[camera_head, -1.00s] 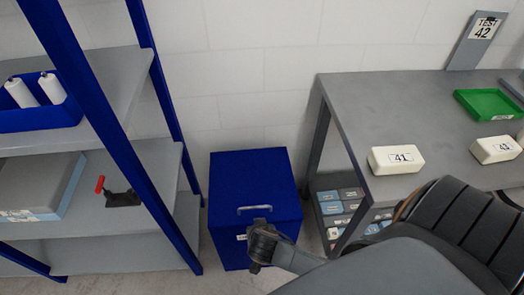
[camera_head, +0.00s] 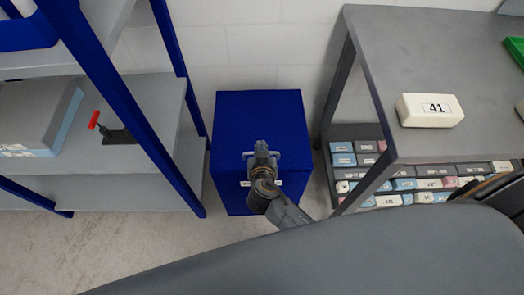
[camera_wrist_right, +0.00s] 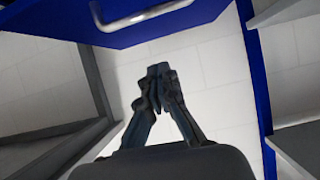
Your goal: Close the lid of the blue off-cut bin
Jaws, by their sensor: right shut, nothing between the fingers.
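The blue off-cut bin (camera_head: 230,196) stands on the floor between the shelf rack and the workbench. Its blue lid (camera_head: 258,112) shows as a flat blue panel with a metal handle (camera_head: 279,156) near its front edge. I cannot tell the lid's exact tilt. My right gripper (camera_head: 261,147) is shut and empty. In the head view it overlaps the handle and hides its middle. In the right wrist view the shut fingers (camera_wrist_right: 158,72) show against the white wall, apart in the picture from the blue panel and its handle (camera_wrist_right: 150,15). My left gripper is not in view.
The blue-posted shelf rack (camera_head: 145,120) stands close on the left, with a red-handled tool (camera_head: 118,134) on it. The grey workbench (camera_head: 385,70) stands close on the right, with a white block (camera_head: 430,110) on top and several labelled blocks below.

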